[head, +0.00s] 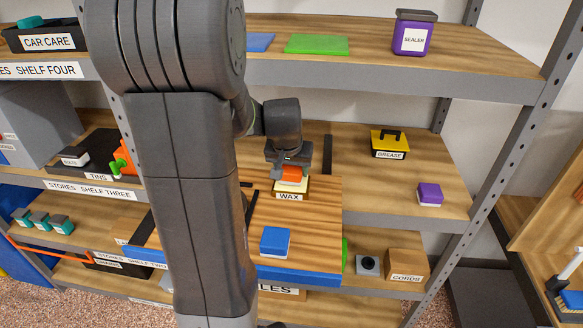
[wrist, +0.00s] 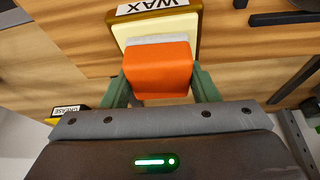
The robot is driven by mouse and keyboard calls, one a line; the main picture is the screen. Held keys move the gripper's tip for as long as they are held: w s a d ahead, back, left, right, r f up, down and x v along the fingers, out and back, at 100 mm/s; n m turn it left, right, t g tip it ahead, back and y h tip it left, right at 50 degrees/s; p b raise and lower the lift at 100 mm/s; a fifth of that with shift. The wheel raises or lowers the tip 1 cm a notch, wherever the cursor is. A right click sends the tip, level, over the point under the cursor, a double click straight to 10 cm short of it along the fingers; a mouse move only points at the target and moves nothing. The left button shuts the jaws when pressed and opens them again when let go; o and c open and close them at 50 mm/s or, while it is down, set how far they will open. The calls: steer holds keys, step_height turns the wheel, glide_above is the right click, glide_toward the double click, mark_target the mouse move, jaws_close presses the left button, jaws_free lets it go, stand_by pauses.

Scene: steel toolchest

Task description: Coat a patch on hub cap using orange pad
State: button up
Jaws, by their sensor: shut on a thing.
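My gripper (head: 290,168) points down over the wooden worktop and is shut on the orange pad (head: 292,174). In the wrist view the orange pad (wrist: 158,76) sits between the green fingers, with its pale grey face toward the wax tin (wrist: 188,28). The wax tin (head: 289,196) is a square brown-rimmed tray with cream filling and a WAX label. The pad is over the cream filling at its near side; whether they touch I cannot tell. I cannot make out a hub cap in either view.
A blue block (head: 275,241) lies on the worktop (head: 318,218) in front of the wax tin. A yellow grease tin (head: 390,143) and a purple pad (head: 430,194) stand on the shelf to the right. The purple sealer tub (head: 413,35) is on the shelf above.

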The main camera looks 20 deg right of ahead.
mark_target(292, 168)
steer(key=shift+f+b, duration=0.5)
steer(key=shift+f, duration=0.05)
stand_by(1.4)
steer(key=shift+r+p, duration=2.55)
steer(key=shift+r, duration=1.35)
steer(key=shift+s+f, duration=0.1)
steer(key=shift+f, duration=0.15)
steer(key=shift+r, duration=0.1)
